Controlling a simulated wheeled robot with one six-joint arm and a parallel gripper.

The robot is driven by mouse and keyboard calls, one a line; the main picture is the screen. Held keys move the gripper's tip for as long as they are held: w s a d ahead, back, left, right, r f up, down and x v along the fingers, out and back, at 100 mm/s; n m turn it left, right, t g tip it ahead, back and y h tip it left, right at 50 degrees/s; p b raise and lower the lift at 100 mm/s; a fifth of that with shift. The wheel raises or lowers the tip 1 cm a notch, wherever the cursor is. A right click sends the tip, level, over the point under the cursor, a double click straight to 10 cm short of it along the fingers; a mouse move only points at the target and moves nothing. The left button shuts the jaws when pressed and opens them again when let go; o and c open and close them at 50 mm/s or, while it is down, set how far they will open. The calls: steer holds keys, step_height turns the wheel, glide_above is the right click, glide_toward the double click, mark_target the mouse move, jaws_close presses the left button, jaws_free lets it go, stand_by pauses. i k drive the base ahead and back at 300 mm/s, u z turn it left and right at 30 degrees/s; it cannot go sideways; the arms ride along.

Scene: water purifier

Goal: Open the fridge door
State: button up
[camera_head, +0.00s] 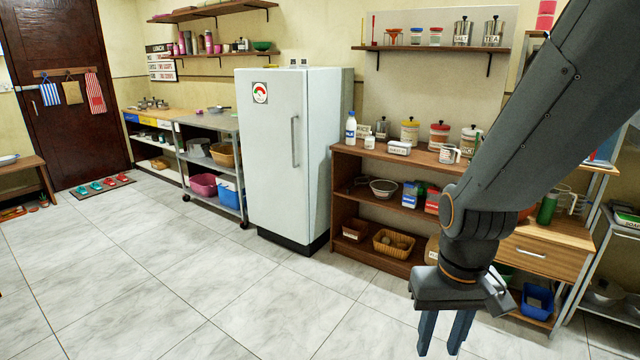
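The fridge (272,170) is a tall pale blue-white cabinet standing against the back wall, left of centre. Its door is shut. A vertical metal handle (294,142) is on the right side of the door front, and a round red and green sticker (260,92) is near the top left. My gripper (443,338) hangs at the lower right, pointing down, well in front of and to the right of the fridge. Its two blue fingers are apart with nothing seen between them; the tips are near the lower frame edge.
A wooden shelf unit (345,199) with jars stands right of the fridge. A metal cart (228,125) with baskets stands at its left. Right of my arm is a drawer cabinet (560,262). The tiled floor (190,270) before the fridge is clear.

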mark_target(272, 105)
steer(key=u, duration=0.1)
steer(key=i, duration=2.2)
steer(key=u, duration=0.45)
steer(key=i, duration=1.15)
steer(key=u, duration=0.15)
